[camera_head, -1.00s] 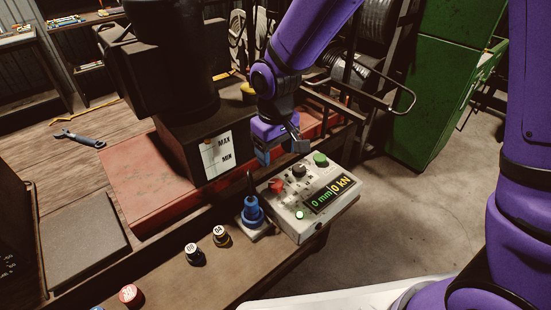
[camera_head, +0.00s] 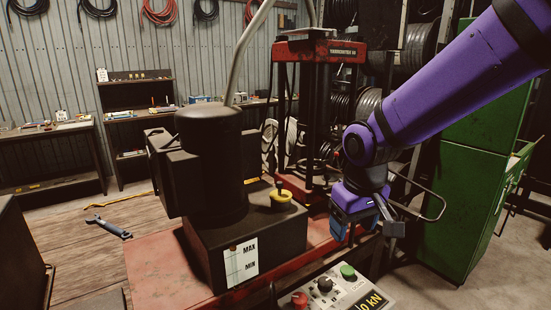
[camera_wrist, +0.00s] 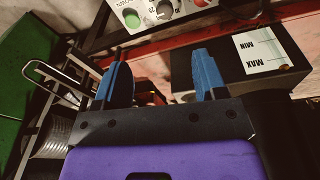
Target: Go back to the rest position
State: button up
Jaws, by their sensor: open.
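My gripper (camera_head: 358,226) hangs at the end of my purple arm in the head view, above the red bench and just behind the control box (camera_head: 340,290). In the wrist view its two blue fingers (camera_wrist: 161,80) stand apart with nothing between them. The control box has a green button (camera_head: 348,271), a black knob (camera_head: 324,285) and a red button (camera_head: 299,299). Its lower part is cut off by the picture's bottom edge. It also shows at the top of the wrist view (camera_wrist: 158,14), apart from the fingers.
A dark pump unit (camera_head: 212,165) with a MAX/MIN label (camera_head: 241,262) stands left of my gripper. A red press frame (camera_head: 314,50) stands behind. A green cabinet (camera_head: 465,190) is at the right. A blue wrench (camera_head: 108,227) lies on the left wooden surface.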

jog(key=s+d+r+m+t, duration=0.3)
jog(key=s+d+r+m, duration=0.1)
jog(key=s+d+r, duration=0.8)
jog(key=s+d, duration=0.3)
jog(key=s, duration=0.2)
jog(key=shift+m+t, duration=0.3)
jog(key=shift+t, duration=0.1)
